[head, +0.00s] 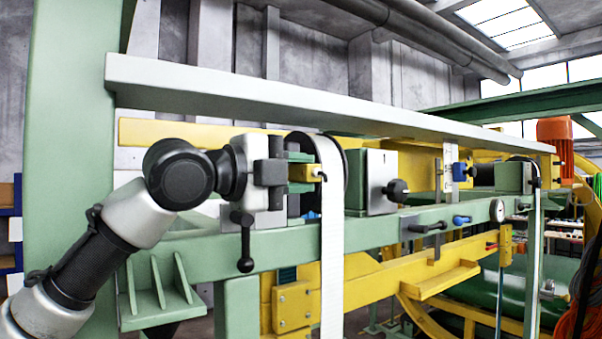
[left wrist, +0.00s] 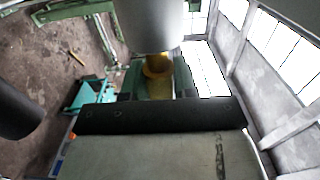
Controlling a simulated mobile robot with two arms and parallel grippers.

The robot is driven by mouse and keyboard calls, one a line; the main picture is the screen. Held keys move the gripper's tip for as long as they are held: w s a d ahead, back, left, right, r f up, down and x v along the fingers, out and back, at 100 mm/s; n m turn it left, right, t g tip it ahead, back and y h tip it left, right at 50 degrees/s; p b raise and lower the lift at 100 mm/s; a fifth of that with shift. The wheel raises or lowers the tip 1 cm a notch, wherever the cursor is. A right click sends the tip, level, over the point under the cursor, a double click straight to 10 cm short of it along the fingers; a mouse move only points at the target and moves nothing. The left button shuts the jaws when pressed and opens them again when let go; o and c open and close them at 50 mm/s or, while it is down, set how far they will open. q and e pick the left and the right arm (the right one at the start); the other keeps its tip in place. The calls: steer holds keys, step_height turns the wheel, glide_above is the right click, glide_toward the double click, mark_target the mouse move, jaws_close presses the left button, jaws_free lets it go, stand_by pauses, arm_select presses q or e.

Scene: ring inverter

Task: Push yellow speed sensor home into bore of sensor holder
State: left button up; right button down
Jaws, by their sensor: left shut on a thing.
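The yellow speed sensor (head: 303,173) is a small yellow block with a dark tip, beside the dark wheel that carries a white band. My left gripper (head: 292,173) is shut on it from the left. In the left wrist view the yellow sensor (left wrist: 157,68) shows beyond the dark bar of the gripper, close to a large pale round part. I cannot clearly pick out the sensor holder or its bore. The gripper and nearby parts hide where the sensor's front end sits, so I cannot tell its depth. My right gripper is not in view.
The white band (head: 331,230) hangs from the dark wheel just right of the gripper. A black ball-ended lever (head: 245,262) hangs below. A green rail (head: 290,252) runs underneath and a long grey beam (head: 300,100) above. A grey-faced box (head: 378,180) stands to the right.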

arm_select(q)
steer(key=shift+w+a, duration=0.75)
steer(key=shift+w, duration=0.2)
stand_by(0.4)
steer(key=o, duration=1)
steer(key=shift+d, duration=0.1)
